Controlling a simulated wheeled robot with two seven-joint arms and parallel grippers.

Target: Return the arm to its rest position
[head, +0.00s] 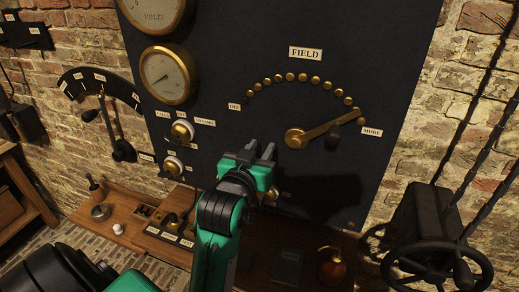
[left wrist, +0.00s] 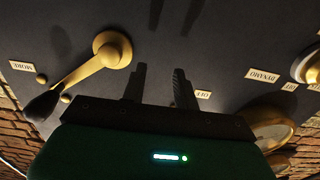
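My left gripper (head: 261,150) is in front of the dark panel (head: 245,50), below and left of the brass field lever (head: 318,130). Its two dark fingers are apart with nothing between them. In the left wrist view the gripper (left wrist: 159,72) also shows an empty gap. The field lever (left wrist: 92,62) stands to the left there, apart from the fingers, with its black handle (left wrist: 42,105) near the MORE label (left wrist: 22,66). My green left arm (head: 215,235) reaches up from the bottom. My right gripper is not in view.
Brass switches (head: 182,130) and round gauges (head: 167,76) are left of the gripper on the panel. A wooden bench (head: 125,208) with small items lies below. A dark handwheel (head: 437,268) stands at the lower right. A curved lever switch (head: 122,150) is at the left.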

